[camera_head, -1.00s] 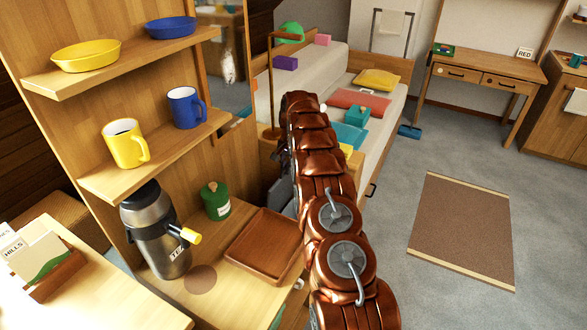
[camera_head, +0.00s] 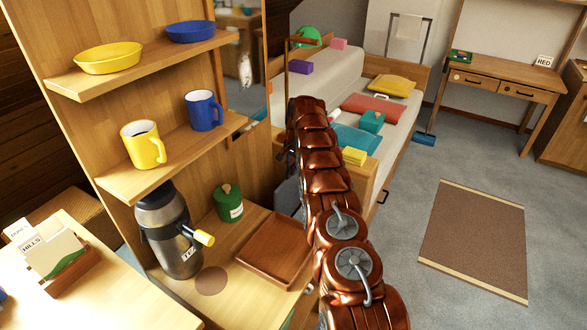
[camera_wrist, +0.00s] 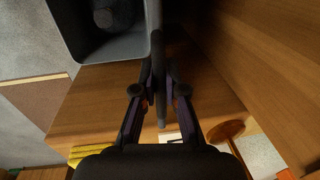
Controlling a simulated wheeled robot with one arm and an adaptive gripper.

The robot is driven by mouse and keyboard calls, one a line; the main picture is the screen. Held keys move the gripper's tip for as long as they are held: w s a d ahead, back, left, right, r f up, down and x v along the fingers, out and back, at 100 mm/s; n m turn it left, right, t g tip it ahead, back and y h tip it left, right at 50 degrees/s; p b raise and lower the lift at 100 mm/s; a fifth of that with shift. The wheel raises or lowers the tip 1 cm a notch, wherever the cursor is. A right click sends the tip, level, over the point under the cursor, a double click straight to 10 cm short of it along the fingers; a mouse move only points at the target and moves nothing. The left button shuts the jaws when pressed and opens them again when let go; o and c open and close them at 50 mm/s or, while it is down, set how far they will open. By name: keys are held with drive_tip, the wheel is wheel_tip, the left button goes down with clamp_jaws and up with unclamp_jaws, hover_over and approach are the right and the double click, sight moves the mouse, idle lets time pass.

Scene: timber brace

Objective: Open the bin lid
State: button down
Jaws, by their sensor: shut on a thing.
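In the wrist view the grey bin (camera_wrist: 108,48) is at the upper left, its mouth open to view with a dark round shape inside. The dark lid (camera_wrist: 161,50) shows nearly edge-on, standing up along the bin's right side. My gripper (camera_wrist: 160,88) is shut on the lid's edge, with one finger on each side. In the head view a small grey part of the bin (camera_head: 287,196) shows left of my arm. My arm hides the rest of it, and my gripper is hidden there.
A wooden panel (camera_wrist: 265,70) rises close to the right of my gripper in the wrist view. In the head view, a counter with a brown tray (camera_head: 270,249), a green canister (camera_head: 229,204) and a flask (camera_head: 168,228) stands left of my arm. Open floor lies right.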

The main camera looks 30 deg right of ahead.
drive_tip(key=c, duration=1.2)
unclamp_jaws()
drive_tip(key=shift+r, duration=0.1)
wheel_tip(320, 180, up, 7)
drive_tip(key=shift+s+d+r, duration=0.15)
drive_tip(key=shift+s+d, duration=0.1)
drive_tip(key=shift+s, duration=0.15)
